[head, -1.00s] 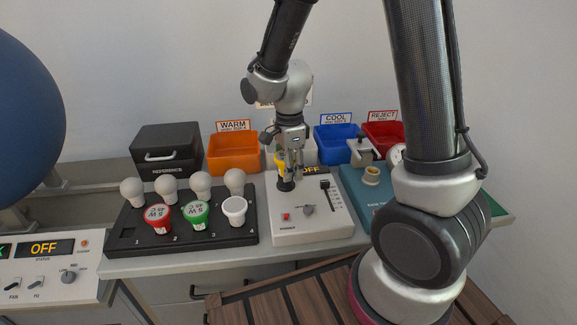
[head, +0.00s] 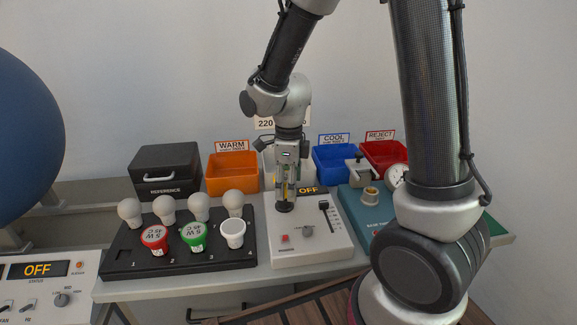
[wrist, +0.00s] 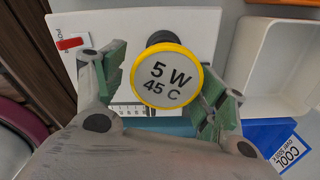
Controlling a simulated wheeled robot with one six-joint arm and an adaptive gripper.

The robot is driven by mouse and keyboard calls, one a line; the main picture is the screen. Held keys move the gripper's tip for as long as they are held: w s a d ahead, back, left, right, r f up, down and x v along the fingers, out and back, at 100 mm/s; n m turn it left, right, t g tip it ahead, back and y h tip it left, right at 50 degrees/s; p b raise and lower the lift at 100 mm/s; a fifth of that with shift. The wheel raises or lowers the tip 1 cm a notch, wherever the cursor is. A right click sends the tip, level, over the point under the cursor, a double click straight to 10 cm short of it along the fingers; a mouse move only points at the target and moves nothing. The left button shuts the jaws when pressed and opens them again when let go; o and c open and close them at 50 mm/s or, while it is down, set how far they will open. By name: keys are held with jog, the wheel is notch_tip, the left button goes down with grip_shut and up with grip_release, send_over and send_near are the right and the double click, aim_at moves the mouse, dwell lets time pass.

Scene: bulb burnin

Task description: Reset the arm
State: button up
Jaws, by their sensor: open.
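A yellow-rimmed piece marked "5 W 45 C" (wrist: 168,76) stands at the black socket (head: 285,207) on the white tester box (head: 312,240). My gripper (wrist: 160,88) is open, with one green-padded finger on each side of the yellow-rimmed piece. Gaps show between it and the fingers in the wrist view. In the head view my gripper (head: 286,185) points down over the socket and mostly hides the yellow piece. The tester's display (head: 308,190) reads OFF.
The black rack (head: 180,260) at left holds several white bulbs and red, green and white cups. Behind stand a black reference box (head: 165,165), orange WARM bin (head: 232,175), blue COOL bin (head: 335,160) and red REJECT bin (head: 385,152). A teal device (head: 355,205) stands right.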

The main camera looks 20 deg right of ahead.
notch_tip(320, 180, up, 10)
jog(key=shift+f, duration=0.15)
jog(key=n, duration=0.5)
jog(key=shift+s+d, duration=0.1)
jog(key=shift+s, duration=0.15)
jog(key=s+d+r+n+t, duration=0.2)
jog(key=s+d+r+n, duration=0.2)
jog(key=s+d+n, duration=0.3)
jog(key=s+d+r+n+t, duration=0.2)
jog(key=s+d+r+n, duration=0.3)
jog(key=s+n, duration=0.4)
jog(key=d+n, duration=0.1)
jog(key=n, duration=0.1)
jog(key=shift+s+d+r+n, duration=0.25)
jog(key=shift+s+d+n, duration=0.05)
jog(key=shift+d+n, duration=0.1)
